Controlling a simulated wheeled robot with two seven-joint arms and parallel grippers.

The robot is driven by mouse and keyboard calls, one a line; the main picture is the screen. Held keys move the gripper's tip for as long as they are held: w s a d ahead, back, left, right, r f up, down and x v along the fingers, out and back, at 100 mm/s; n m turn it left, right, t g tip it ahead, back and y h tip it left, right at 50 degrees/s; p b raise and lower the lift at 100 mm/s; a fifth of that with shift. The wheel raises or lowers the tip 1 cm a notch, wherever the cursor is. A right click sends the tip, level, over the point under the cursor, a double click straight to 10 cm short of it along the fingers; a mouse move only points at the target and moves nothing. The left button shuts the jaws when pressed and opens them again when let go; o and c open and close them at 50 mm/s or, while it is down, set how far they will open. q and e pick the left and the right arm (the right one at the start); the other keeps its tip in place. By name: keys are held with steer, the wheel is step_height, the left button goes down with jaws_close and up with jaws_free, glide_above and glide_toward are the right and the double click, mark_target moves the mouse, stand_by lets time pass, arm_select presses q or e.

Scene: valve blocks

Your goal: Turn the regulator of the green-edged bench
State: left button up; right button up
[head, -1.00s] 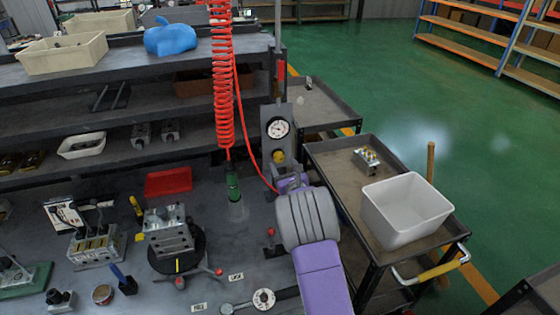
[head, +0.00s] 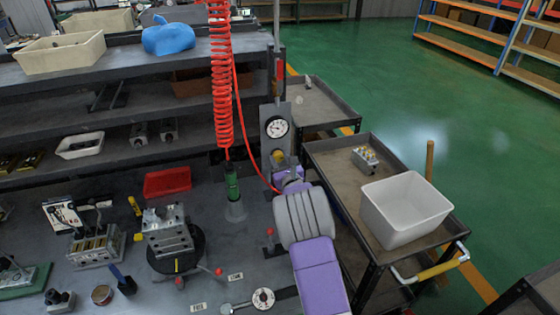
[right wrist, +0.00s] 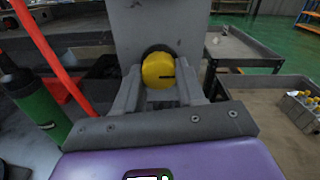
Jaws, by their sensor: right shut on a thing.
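The regulator's yellow round knob (right wrist: 158,71) sits on a grey upright plate (right wrist: 190,25) and has a dark mark pointing right in the right wrist view. In the head view a white round gauge (head: 277,127) is on the same plate above the knob, which is partly hidden by my gripper. My right gripper (right wrist: 158,88) has one finger on each side of the knob and is shut on it. Its purple body also shows in the head view (head: 291,181). No green edge of the bench is clear. My left gripper is not in view.
A red coiled hose (head: 221,85) hangs left of the plate, above a green cylinder (head: 232,186). A valve block (head: 168,232) stands on a round turntable to the left. A cart with a white bin (head: 405,208) stands close to the right of my arm.

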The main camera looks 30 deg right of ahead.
steer(key=shift+f+m+b, duration=0.15)
steer(key=shift+m+b, duration=1.45)
steer(key=shift+b, duration=0.15)
steer(key=m+b, duration=0.4)
steer(key=m, duration=0.1)
steer(key=shift+a+m, duration=0.1)
steer(key=shift+m, duration=0.2)
steer(key=m+b, duration=0.3)
steer(key=m, duration=0.1)
steer(key=shift+m+b, duration=0.3)
steer(key=shift+b, duration=0.1)
steer(key=shift+a+r+m+b, duration=0.1)
steer(key=shift+r+m+b, duration=0.1)
steer(key=shift+m+b, duration=1.55)
steer(key=shift+m+p, duration=0.4)
steer(key=shift+m, duration=0.25)
steer(key=o, duration=1)
steer(key=shift+o, duration=0.2)
